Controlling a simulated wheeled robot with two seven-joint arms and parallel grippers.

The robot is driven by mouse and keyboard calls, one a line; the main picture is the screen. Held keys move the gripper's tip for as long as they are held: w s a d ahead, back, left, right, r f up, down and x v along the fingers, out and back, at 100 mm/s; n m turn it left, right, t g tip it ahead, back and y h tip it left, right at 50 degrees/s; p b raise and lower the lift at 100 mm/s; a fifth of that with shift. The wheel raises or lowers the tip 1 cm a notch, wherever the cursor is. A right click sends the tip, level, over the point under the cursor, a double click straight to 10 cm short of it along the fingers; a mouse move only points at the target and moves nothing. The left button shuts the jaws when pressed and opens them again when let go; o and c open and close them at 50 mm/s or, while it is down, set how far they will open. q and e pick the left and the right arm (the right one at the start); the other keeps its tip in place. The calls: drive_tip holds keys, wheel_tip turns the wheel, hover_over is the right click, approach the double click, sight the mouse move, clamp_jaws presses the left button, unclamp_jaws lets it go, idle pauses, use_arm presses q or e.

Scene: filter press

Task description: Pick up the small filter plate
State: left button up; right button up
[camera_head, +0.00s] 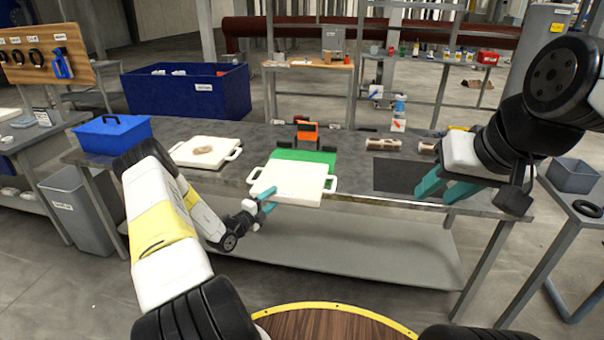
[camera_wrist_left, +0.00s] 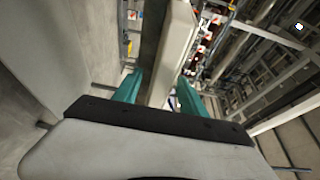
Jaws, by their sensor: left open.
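A white square filter plate (camera_head: 290,180) with side handles lies over a green mat (camera_head: 305,156) at the bench front. My left gripper (camera_head: 267,200) is at its front left edge. In the left wrist view, the pale plate edge (camera_wrist_left: 176,45) shows beyond and between the teal fingertips (camera_wrist_left: 160,85). The left jaws are open; I cannot tell whether they touch the plate. Another white plate (camera_head: 190,157) with a brownish lump on top lies further left. My right gripper (camera_head: 444,188) is open and empty near the bench's front right.
A blue lidded box (camera_head: 112,134) stands at the bench's left end. An orange object (camera_head: 307,131) stands behind the green mat. A dark mat (camera_head: 395,177) and small cylindrical items (camera_head: 383,144) are to the right. The bench's front edge runs below the plate.

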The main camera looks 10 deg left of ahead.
sight(281, 187)
use_arm(q)
drive_tip(key=x, duration=0.6)
drive_tip(key=shift+d, duration=0.1)
clamp_jaws()
idle(1.1)
drive_tip(key=shift+r, duration=0.2)
